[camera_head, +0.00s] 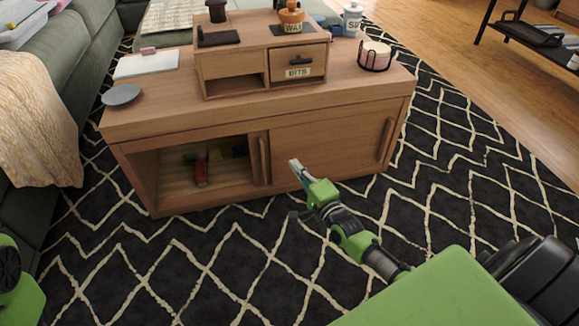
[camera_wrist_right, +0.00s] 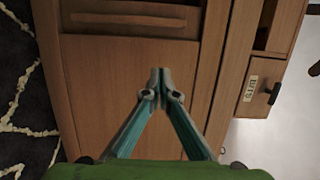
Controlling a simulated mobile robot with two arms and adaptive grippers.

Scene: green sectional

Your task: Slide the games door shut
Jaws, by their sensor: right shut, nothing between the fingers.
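The wooden cabinet (camera_head: 230,125) has an open left bay with small coloured items (camera_head: 201,170) inside. A narrow strip of a sliding door with an upright handle (camera_head: 263,160) shows at the bay's right edge; the rest of that door appears to sit behind the right door. The right door (camera_head: 325,140) covers the right bay and has its own handle (camera_head: 386,140), which also shows in the right wrist view (camera_wrist_right: 128,18). No games label is readable. My right gripper (camera_head: 294,164) is shut and empty, in front of the right door, right of the left handle. My left gripper is out of view.
A small drawer unit with a BITS drawer (camera_head: 298,66) stands on the cabinet top, near a dish (camera_head: 121,95) and a wire holder (camera_head: 375,56). A green sofa (camera_head: 50,70) flanks the left side. Patterned rug (camera_head: 190,260) lies clear in front.

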